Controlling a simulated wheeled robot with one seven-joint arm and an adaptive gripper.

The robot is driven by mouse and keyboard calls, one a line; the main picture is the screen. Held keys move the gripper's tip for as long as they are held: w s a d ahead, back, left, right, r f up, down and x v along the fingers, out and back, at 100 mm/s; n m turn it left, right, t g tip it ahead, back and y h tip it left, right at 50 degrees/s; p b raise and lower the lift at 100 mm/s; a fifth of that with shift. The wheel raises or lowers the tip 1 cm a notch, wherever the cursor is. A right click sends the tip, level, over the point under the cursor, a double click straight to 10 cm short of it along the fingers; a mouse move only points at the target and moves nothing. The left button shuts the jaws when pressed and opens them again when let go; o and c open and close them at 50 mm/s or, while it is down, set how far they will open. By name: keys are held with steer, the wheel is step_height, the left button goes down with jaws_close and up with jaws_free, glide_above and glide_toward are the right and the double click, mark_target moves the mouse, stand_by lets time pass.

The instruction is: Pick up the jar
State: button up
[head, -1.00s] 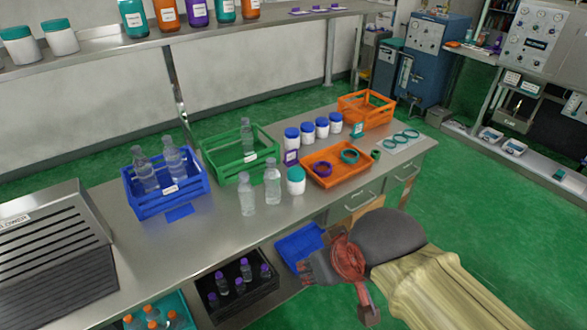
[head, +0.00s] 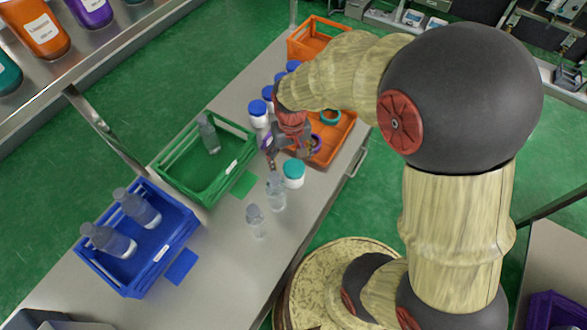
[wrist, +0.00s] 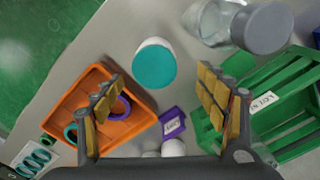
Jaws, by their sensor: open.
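A white jar with a teal lid (head: 294,174) stands upright on the bench beside two clear bottles. In the wrist view the jar (wrist: 155,64) is seen from above, beyond and between my open fingers. My gripper (head: 293,158) is above the bench, near the jar on its far side, pointing down. It also shows in the wrist view (wrist: 160,90), empty, with its two fingers spread wide. I cannot tell the exact height of the fingertips over the bench.
Clear bottles (head: 276,192) (head: 256,221) stand close to the jar. A green crate (head: 183,178) and a blue crate (head: 120,272) hold bottles. An orange tray (wrist: 77,144) with rings lies beside the jar. Blue-lidded jars (head: 258,114) and a purple labelled block (wrist: 172,122) are near.

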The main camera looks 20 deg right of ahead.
mark_target(291, 167)
step_height(291, 167, down, 4)
steer(key=shift+r+b, duration=0.1)
steer(key=shift+b, duration=0.2)
steer(key=f, duration=0.1)
steer(key=f+b, duration=0.1)
steer(key=f, duration=0.2)
steer(key=shift+s+d+f, duration=0.25)
steer(key=shift+d+f, duration=0.1)
steer(key=shift+d, duration=0.05)
steer(key=shift+w+f, duration=0.1)
steer(key=shift+f, duration=0.3)
steer(key=shift+r, duration=0.1)
steer(key=shift+c, duration=0.6)
steer(key=c, duration=1.3)
